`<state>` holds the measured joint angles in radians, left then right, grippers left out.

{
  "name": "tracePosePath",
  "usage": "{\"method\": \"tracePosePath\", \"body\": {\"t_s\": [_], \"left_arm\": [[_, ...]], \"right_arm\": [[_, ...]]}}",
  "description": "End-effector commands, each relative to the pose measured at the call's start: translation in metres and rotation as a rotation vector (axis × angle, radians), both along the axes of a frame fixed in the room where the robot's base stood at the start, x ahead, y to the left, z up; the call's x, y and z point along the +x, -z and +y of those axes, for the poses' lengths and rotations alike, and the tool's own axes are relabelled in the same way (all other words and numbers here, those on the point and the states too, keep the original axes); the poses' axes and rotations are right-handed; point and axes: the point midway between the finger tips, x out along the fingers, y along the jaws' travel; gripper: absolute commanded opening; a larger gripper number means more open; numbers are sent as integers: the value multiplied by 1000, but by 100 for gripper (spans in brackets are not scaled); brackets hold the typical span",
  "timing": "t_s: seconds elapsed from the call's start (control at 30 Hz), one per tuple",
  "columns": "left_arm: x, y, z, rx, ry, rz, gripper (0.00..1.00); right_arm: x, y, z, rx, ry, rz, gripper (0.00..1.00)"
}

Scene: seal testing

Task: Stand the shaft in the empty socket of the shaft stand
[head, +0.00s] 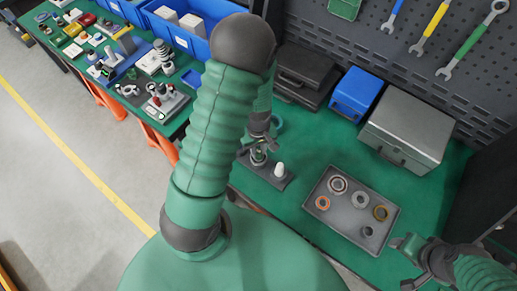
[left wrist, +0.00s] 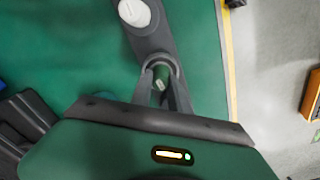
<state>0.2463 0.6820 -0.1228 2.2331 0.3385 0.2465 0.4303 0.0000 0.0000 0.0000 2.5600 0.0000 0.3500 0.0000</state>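The dark shaft stand (head: 270,177) lies on the green table and also shows in the left wrist view (left wrist: 187,62). A white-topped piece (head: 279,170) stands upright on its near end; it also shows in the left wrist view (left wrist: 134,12). My left gripper (head: 258,147) is over the other end of the stand. In the left wrist view its fingers are closed around a small greenish cylinder, seemingly the shaft (left wrist: 162,78). The shaft's lower end is hidden, so I cannot tell how deep it sits. My right gripper (head: 408,263) is open and empty beside the tray.
A grey tray (head: 341,228) with several rings lies right of the stand. A black case (head: 305,75), a blue box (head: 356,94) and a grey metal case (head: 408,120) stand behind, below a tool pegboard. A teal ring lies behind my left gripper.

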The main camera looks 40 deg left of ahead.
Motion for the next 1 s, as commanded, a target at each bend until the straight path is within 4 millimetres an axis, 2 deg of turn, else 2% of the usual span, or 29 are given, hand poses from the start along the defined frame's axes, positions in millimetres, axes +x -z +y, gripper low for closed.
{"method": "tracePosePath", "body": {"t_s": [0.37, 0.57, 0.87, 1.0], "left_arm": [[0, 0, 0, 0, 0, 0, 27], [0, 0, 0, 0, 0, 0, 53], [0, -1, 0, 0, 0, 1, 53], [0, -9, 0, 0, 0, 0, 53]], "right_arm": [[0, 0, 0, 0, 0, 0, 58], [0, 0, 0, 0, 0, 0, 58], [0, -1, 0, 0, 0, 0, 58], [0, -9, 0, 0, 0, 0, 58]]}}
